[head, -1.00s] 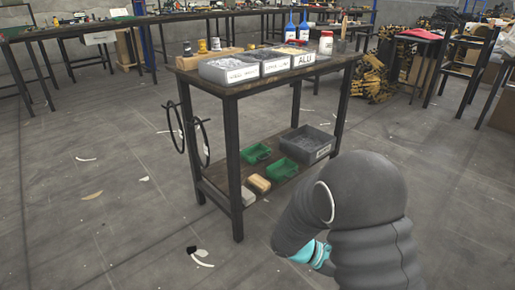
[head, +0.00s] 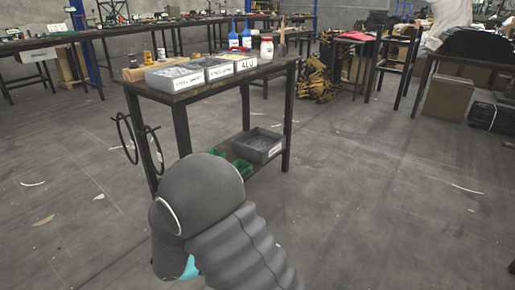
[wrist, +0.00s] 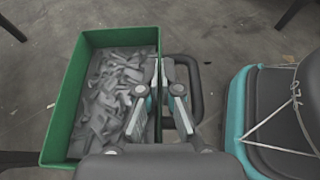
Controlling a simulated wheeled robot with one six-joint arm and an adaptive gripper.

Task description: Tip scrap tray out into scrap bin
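A green tray (wrist: 72,105) filled with grey metal scrap pieces (wrist: 118,90) is in the left half of the wrist view. A dark loop handle (wrist: 197,85) stands out on its right side. My gripper (wrist: 165,72) is at this side, its fingers close together around the tray's right edge, apparently clamping it. The floor shows around the tray, which looks level. In the head view my arm hides the gripper and this tray. No container that I can identify as the scrap bin is in view.
A workbench (head: 180,98) holds labelled grey bins (head: 172,79), bottles and jars. Its lower shelf carries a grey box (head: 258,146) and green trays (head: 242,167), partly hidden by my arm. Open floor lies to the right, before cardboard boxes (head: 449,99).

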